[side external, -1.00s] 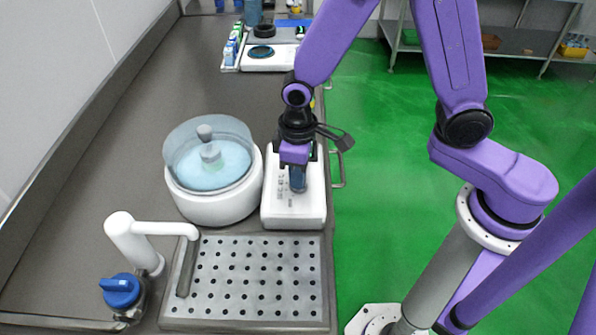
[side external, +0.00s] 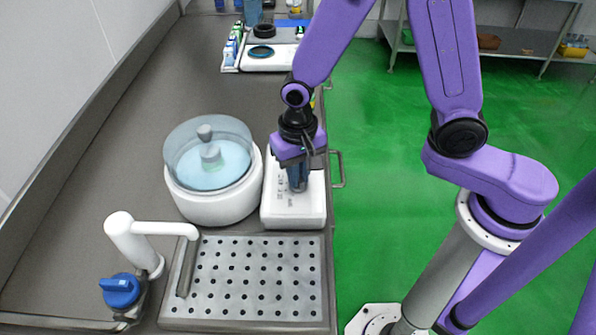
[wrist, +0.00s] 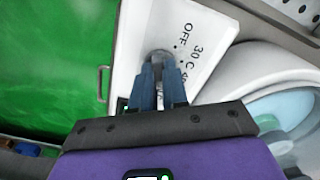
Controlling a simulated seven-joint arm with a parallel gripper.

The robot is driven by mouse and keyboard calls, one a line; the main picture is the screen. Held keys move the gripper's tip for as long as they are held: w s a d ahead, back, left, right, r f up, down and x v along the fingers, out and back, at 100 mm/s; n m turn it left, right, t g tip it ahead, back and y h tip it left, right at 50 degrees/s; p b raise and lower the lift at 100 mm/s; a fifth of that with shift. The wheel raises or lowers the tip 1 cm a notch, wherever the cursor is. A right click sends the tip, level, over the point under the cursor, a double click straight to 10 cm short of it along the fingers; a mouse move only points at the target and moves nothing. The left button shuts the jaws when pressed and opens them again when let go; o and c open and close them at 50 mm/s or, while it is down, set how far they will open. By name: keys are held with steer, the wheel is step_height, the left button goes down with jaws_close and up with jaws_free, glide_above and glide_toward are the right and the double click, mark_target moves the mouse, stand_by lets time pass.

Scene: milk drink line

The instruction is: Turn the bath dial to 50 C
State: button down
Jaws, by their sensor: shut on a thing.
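The bath is a white round pot (side external: 212,204) with water under a clear lid with a grey knob. Its white control box (side external: 293,212) stands to the right, and also shows in the wrist view (wrist: 150,25). The box face carries the marks OFF, 30 C and a partly hidden 40. The bath dial (wrist: 160,55), a small grey knob, sits between my fingertips. My gripper (side external: 298,184) points down at the box and is shut on the dial; its blue fingers show in the wrist view (wrist: 161,80). The fingers hide most of the dial, its pointer and any 50 C mark.
A perforated metal drain tray (side external: 250,285) lies in front of the bath. A white tap (side external: 130,240) with a blue handle (side external: 121,291) stands at the left. A scale (side external: 270,60) and small bottles are at the far end. The counter left of the bath is clear.

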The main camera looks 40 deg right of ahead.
steer(key=shift+m, duration=0.6)
steer(key=c, duration=1.1)
jaws_free()
steer(key=shift+c, duration=0.2)
steer(key=shift+r, duration=0.15)
step_height(320, 180, up, 17)
steer(key=shift+r, duration=0.1)
